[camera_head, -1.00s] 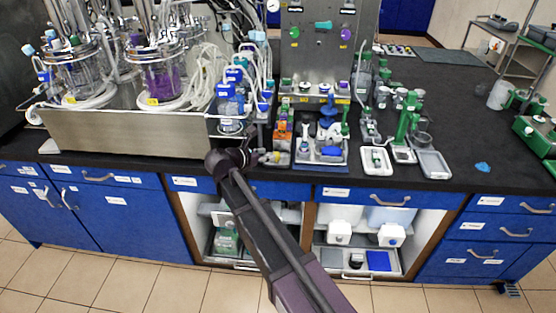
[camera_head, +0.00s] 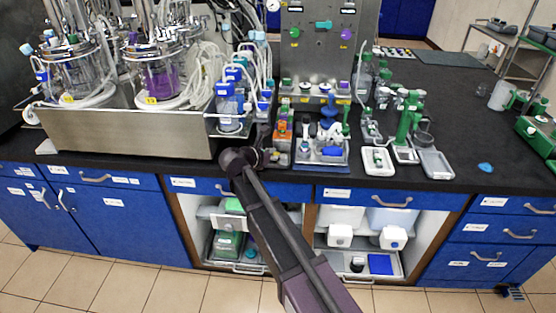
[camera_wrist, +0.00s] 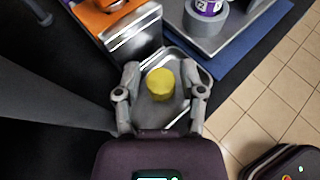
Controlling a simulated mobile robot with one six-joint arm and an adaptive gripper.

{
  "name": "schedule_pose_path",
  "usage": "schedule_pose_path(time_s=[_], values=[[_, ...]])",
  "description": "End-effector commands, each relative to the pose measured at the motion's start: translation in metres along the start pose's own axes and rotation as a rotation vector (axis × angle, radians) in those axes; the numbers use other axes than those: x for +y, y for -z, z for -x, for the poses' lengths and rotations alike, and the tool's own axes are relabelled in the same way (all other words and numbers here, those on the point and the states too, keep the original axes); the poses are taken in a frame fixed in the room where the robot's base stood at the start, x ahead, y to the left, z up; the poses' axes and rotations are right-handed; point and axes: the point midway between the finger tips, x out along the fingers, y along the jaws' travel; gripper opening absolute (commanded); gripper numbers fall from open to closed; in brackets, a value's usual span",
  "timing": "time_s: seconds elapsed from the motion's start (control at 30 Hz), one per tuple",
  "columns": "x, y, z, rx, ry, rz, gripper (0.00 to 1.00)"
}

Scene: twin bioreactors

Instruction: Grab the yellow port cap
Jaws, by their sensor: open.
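The yellow port cap (camera_wrist: 160,83) shows in the wrist view as a small round yellow piece on a grey tray (camera_wrist: 175,58). My gripper (camera_wrist: 160,92) is open, with one finger on each side of the cap. A gap shows between the cap and each finger, and I cannot tell how far the fingers are above the tray. In the head view my gripper is at the bench's front edge, mostly hidden behind my own wrist (camera_head: 240,158), and the cap cannot be made out.
An orange-topped metal block (camera_wrist: 105,15) stands just beyond the tray. To its right, a grey holder (camera_wrist: 222,25) carries a purple-and-white item (camera_wrist: 208,7). The bench's front edge drops to the tiled floor (camera_wrist: 270,105). Glass bioreactors (camera_head: 160,75) stand in a steel trough at left.

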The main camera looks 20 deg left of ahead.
Motion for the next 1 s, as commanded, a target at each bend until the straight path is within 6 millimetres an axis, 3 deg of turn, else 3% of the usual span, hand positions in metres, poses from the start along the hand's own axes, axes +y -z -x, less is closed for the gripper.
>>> schedule_pose_path(time_s=[0.57,0.7,0.73,1.0], values=[[-0.0002,-0.0004,-0.0014,0.0,0.0,0.0,0.52],[-0.0002,-0.0004,-0.0014,0.0,0.0,0.0,0.1],[-0.0003,-0.0004,-0.0015,0.0,0.0,0.0,0.06],[-0.0003,-0.0004,-0.0016,0.0,0.0,0.0,0.06]])
